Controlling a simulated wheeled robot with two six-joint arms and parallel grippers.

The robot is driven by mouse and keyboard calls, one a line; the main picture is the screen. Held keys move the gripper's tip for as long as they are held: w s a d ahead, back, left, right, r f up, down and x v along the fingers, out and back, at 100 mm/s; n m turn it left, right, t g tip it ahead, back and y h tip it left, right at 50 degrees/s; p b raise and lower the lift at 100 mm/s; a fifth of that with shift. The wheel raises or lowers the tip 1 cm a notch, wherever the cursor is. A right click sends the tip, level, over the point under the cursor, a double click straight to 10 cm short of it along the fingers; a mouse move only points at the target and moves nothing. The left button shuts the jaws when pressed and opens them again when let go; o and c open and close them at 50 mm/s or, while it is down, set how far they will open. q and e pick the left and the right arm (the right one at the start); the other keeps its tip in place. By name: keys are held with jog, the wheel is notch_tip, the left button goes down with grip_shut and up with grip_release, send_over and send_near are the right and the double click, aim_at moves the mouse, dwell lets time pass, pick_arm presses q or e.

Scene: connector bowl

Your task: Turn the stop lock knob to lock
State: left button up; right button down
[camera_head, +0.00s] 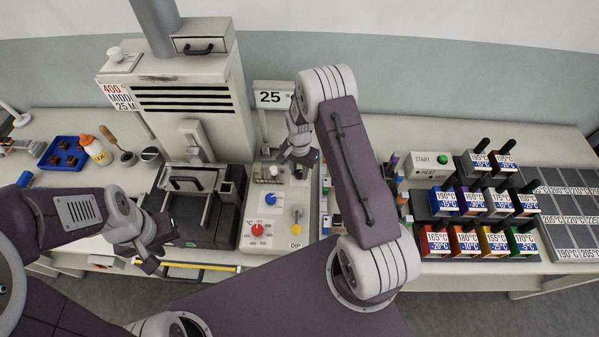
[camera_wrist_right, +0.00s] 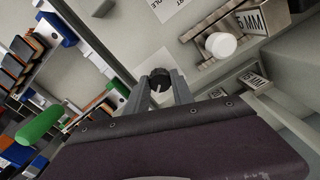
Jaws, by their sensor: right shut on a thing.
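A black knob (camera_head: 299,173) sits at the back right of the light control panel (camera_head: 272,181). It seems to be the stop lock knob, but I cannot read a label for it. My right gripper (camera_head: 297,158) reaches down over it. In the right wrist view the knob (camera_wrist_right: 159,80) sits between the fingertips of my right gripper (camera_wrist_right: 161,88), which is shut on it. How far the knob is turned cannot be told. My left gripper (camera_head: 158,254) hangs empty at the front left of the dark press plate, with its fingers apart.
The panel also carries a blue knob (camera_head: 270,199), a red knob (camera_head: 257,229) and a yellow knob (camera_head: 296,230). A white round cap (camera_wrist_right: 221,45) stands near my right gripper. A tall machine (camera_head: 185,85) is behind left; several coloured blocks (camera_head: 465,240) stand right.

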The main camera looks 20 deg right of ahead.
aim_at(299, 173)
jog(key=m, duration=0.3)
jog(key=shift+m+b, duration=0.3)
jog(key=shift+b, duration=0.05)
jog(key=shift+m+b, duration=0.3)
jog(key=shift+m, duration=1.9)
jog(key=c, duration=1.1)
grip_release()
notch_tip(299, 173, up, 9)
jog(key=shift+r+b, duration=0.1)
jog(key=shift+b, duration=0.75)
